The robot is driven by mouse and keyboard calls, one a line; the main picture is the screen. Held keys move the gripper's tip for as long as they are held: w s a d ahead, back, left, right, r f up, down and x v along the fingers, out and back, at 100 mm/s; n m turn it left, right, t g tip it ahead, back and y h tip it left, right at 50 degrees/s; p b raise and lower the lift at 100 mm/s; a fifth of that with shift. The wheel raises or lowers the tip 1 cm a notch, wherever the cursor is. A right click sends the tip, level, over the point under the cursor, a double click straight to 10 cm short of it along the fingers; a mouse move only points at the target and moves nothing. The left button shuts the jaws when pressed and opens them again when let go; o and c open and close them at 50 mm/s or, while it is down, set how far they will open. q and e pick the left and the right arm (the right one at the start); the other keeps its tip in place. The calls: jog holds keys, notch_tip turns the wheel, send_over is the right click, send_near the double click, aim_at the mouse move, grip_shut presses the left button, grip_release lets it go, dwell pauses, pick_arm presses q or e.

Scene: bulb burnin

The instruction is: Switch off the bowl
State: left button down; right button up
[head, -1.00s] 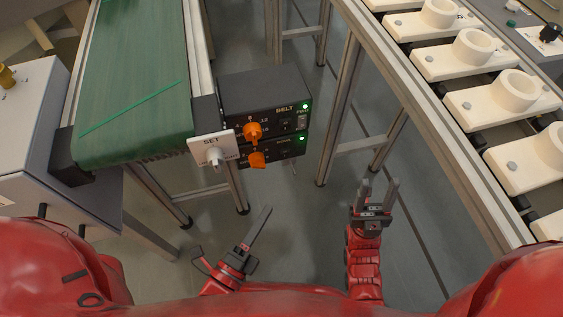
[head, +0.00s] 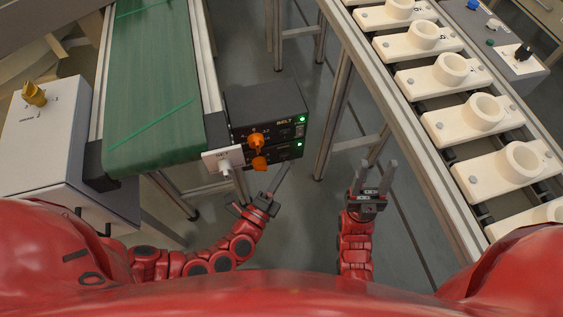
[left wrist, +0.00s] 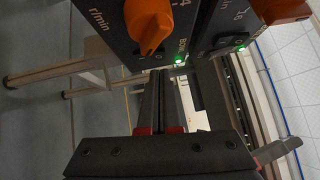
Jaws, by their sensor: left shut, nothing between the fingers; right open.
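Two stacked black control boxes stand beside the green belt. The upper box (head: 262,98) is marked BELT and has an orange knob (head: 256,140), a rocker switch (head: 299,131) and a lit green lamp. The lower box (head: 287,154) has an orange knob (head: 259,163) and a lit green lamp (head: 299,144); its label is unreadable in the head view. My left gripper (head: 283,170) is shut and empty, close to the lower box's right end. The left wrist view shows its fingers (left wrist: 163,76) near the box fronts; contact is unclear. My right gripper (head: 376,165) is open and empty.
A white SET plate (head: 223,160) with a knob is left of the boxes. The green conveyor (head: 150,90) rises behind it. A grey cabinet with a yellow knob (head: 35,94) stands at left. A rail of white holders (head: 470,113) runs along the right. Floor between is clear.

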pick_arm(q)
jog(key=shift+w+a, duration=0.25)
jog(key=shift+w, duration=0.35)
